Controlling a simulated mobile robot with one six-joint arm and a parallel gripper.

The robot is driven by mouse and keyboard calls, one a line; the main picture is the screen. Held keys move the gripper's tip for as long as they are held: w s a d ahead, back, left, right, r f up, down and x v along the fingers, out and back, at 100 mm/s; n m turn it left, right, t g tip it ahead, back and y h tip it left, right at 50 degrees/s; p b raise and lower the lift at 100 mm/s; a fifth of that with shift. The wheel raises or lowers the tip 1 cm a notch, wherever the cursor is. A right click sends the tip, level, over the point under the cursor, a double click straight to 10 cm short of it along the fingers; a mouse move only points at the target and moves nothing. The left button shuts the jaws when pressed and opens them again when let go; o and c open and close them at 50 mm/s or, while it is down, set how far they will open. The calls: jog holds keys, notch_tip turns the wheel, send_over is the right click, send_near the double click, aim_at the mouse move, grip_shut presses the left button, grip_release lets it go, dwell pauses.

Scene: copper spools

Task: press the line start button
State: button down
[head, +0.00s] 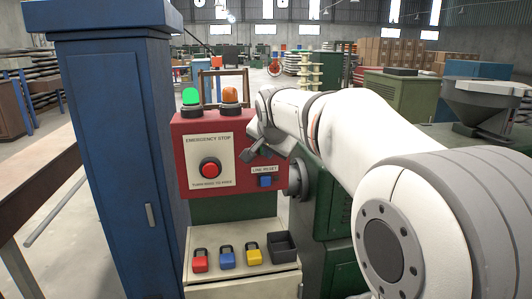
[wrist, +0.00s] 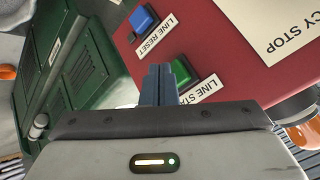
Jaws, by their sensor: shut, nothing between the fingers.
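The green line start button (wrist: 184,72) shows in the wrist view on a red panel (wrist: 250,85), above a partly hidden "LINE STA" label (wrist: 201,89). My gripper (wrist: 160,70) is shut and empty, its fingertips over the panel just left of the green button and overlapping its edge. I cannot tell whether they touch it. In the head view, my gripper (head: 262,150) is in front of the right side of the red panel (head: 241,190) and hides the green button there.
A blue line reset button (head: 265,182) sits lower on the panel; it also shows in the wrist view (wrist: 143,19). A red emergency stop button (head: 210,168) is to the left. Colored padlocks (head: 227,258) and a dark bin (head: 283,246) are below. A blue cabinet (head: 120,150) stands left.

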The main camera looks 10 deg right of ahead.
jog(key=shift+s, duration=0.25)
jog(key=s+b, duration=0.2)
jog(key=s, duration=0.3)
dwell(0.4)
jog(key=shift+s+f, duration=0.1)
dwell(0.4)
jog(key=s+f+n+g, duration=0.3)
jog(key=s+f+n, duration=0.1)
jog(key=s+f, duration=0.7)
jog(key=s+f+n+g+y, duration=0.1)
jog(key=s+f+n+g, duration=0.2)
jog(key=s+f, duration=0.8)
jog(key=s+n, duration=0.1)
jog(key=s, duration=0.3)
jog(key=shift+s+d+n, duration=0.15)
jog(key=shift+d+n, duration=0.05)
jog(key=shift+n, duration=0.1)
